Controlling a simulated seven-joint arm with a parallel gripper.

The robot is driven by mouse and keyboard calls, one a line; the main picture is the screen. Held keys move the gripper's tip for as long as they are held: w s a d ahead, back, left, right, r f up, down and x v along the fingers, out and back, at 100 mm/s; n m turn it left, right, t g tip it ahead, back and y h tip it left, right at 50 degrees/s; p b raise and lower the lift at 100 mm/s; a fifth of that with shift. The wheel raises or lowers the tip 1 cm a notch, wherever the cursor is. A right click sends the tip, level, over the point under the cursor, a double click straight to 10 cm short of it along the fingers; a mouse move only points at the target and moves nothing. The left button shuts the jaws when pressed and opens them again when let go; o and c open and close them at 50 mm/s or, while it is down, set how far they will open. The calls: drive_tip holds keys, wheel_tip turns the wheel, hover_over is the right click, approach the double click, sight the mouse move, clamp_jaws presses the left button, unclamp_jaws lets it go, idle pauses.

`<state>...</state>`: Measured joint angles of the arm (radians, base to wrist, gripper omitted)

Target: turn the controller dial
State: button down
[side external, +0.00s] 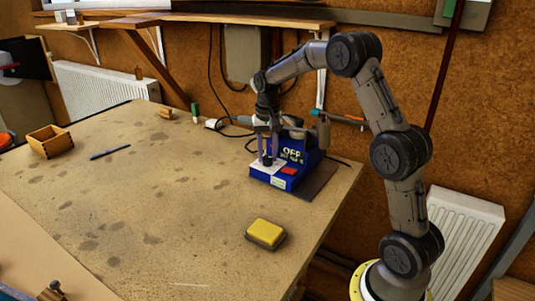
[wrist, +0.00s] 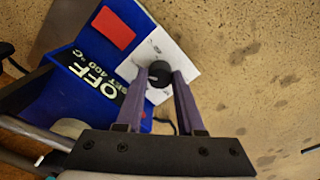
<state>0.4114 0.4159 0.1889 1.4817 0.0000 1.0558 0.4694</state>
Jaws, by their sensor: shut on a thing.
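The blue controller (side external: 284,181) stands near the right edge of the table. In the wrist view the controller (wrist: 70,62) shows a display reading OFF and SET 400 °C, a red patch and a white panel. The black round dial (wrist: 159,73) sits on the white panel. My gripper (wrist: 158,82) points at the panel with its two purple-grey fingers, one on each side of the dial, shut on it. In the side view my gripper (side external: 268,162) reaches down to the controller's front, and the dial is hard to make out between the fingertips.
A yellow sponge-like block (side external: 266,233) lies in front of the controller. A small wooden box (side external: 50,141) and a dark blue pen-like tool (side external: 110,153) lie at the left. Cables hang behind the controller. The middle of the table (side external: 150,215) is clear.

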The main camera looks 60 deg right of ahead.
sight(267, 157)
drive_tip(key=shift+r, duration=0.1)
drive_tip(key=c, duration=0.5)
unclamp_jaws()
wheel_tip(267, 157, up, 14)
drive_tip(key=shift+f, duration=0.1)
idle(0.4)
